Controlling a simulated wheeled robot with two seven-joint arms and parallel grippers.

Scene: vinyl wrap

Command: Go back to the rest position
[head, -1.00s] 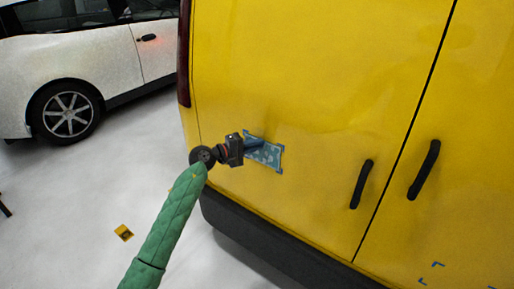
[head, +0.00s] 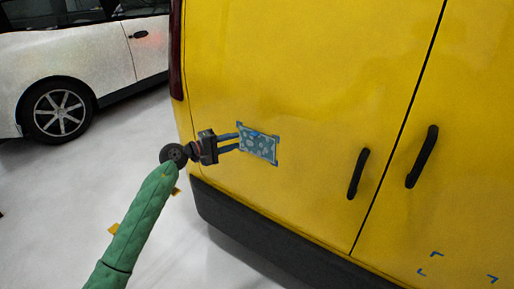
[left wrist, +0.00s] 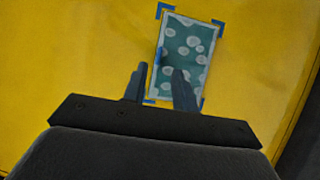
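My left gripper (head: 239,141) is open, its two blue-grey fingers apart and pointing at the yellow van door. A teal vinyl patch with pale spots (head: 260,146) lies flat on the door within blue corner marks, just beyond the fingertips. In the left wrist view the patch (left wrist: 186,55) shows ahead of the spread fingers of the left gripper (left wrist: 155,80), with nothing held between them. Whether the fingertips touch the door is hard to tell. My right gripper is not in view.
The yellow van (head: 300,60) fills the right side, with two black door handles (head: 358,174) and a dark bumper (head: 270,240). Empty blue corner marks (head: 437,254) are at lower right. A white car (head: 80,60) stands at the back left. Floor at left is mostly clear.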

